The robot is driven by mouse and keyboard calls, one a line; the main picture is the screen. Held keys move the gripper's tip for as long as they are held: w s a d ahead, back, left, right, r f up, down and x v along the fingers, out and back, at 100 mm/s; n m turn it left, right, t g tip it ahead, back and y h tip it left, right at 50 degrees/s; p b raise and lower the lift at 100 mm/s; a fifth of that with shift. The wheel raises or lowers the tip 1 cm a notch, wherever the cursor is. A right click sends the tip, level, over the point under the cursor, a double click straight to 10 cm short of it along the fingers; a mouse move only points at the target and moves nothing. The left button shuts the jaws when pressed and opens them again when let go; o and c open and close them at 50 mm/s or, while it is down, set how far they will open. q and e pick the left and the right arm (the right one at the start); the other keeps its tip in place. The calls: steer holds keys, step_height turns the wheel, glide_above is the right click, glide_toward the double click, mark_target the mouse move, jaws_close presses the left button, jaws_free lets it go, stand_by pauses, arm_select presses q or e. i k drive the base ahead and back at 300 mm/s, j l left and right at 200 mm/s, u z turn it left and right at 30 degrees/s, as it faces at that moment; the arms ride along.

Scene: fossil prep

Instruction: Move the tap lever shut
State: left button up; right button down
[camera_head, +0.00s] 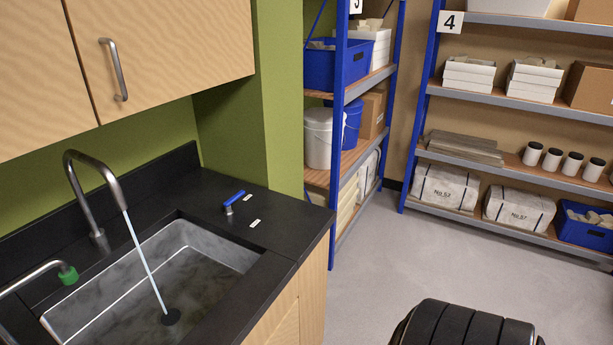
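The tap lever (234,198) is a small blue handle on a short metal post, on the black counter to the right of the sink. It points up and to the right in the picture. The grey curved tap spout (84,172) stands behind the sink. A thin stream of water (146,265) runs from it into the grey sink (225,251), down at the dark drain (171,317). Neither of my grippers is in view.
Wooden cabinets (165,45) hang above the counter (275,218). Blue-framed shelves (340,130) with tubs and boxes stand beyond.

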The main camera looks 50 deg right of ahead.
mark_target(228, 209)
steer(key=j+z, duration=0.1)
steer(key=z, duration=1.15)
